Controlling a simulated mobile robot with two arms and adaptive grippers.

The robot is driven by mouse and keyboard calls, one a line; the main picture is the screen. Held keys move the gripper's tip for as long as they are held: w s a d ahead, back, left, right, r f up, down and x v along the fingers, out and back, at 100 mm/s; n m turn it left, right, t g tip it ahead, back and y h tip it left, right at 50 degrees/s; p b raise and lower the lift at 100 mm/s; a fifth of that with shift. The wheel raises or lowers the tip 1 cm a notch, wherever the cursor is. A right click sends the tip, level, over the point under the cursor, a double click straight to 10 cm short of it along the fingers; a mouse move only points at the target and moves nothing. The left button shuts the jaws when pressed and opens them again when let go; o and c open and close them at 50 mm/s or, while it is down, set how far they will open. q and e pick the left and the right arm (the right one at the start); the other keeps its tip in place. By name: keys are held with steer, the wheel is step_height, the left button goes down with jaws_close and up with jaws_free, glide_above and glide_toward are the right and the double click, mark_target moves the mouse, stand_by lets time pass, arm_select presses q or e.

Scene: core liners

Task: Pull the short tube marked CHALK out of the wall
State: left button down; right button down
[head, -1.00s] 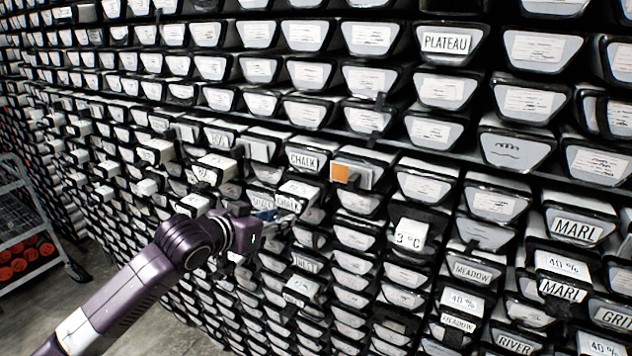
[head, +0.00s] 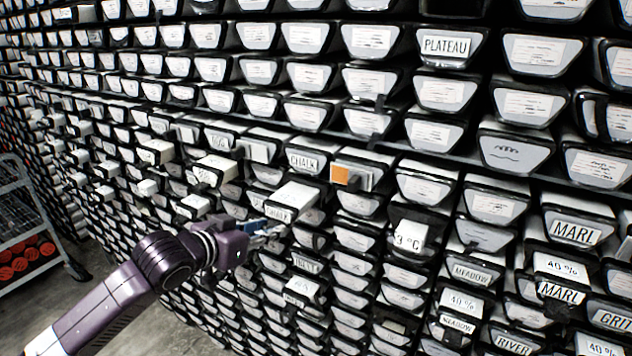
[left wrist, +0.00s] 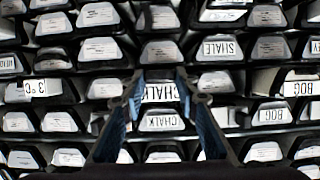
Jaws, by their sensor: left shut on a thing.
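A short tube marked CHALK (head: 294,200) sticks well out of the wall, its pale top bare. Its label (left wrist: 162,93) shows upside down between the blue finger pads in the left wrist view. My left gripper (head: 274,231) is at the front end of this tube and is shut on it. Part of the label is hidden by the fingers. My right gripper is not in view.
Tubes with pale end faces fill the wall all around. A tube with an orange patch (head: 352,176) sits just right of the upper CHALK tube. Several tubes at left stick out a little. A grey cart (head: 22,215) stands on the floor at far left.

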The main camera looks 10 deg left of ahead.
arm_select(q)
steer(key=s+a+b, duration=0.1)
steer(key=s+a, duration=0.2)
steer(key=s, duration=0.8)
steer(key=shift+a, duration=0.4)
steer(key=shift+w+r, duration=0.1)
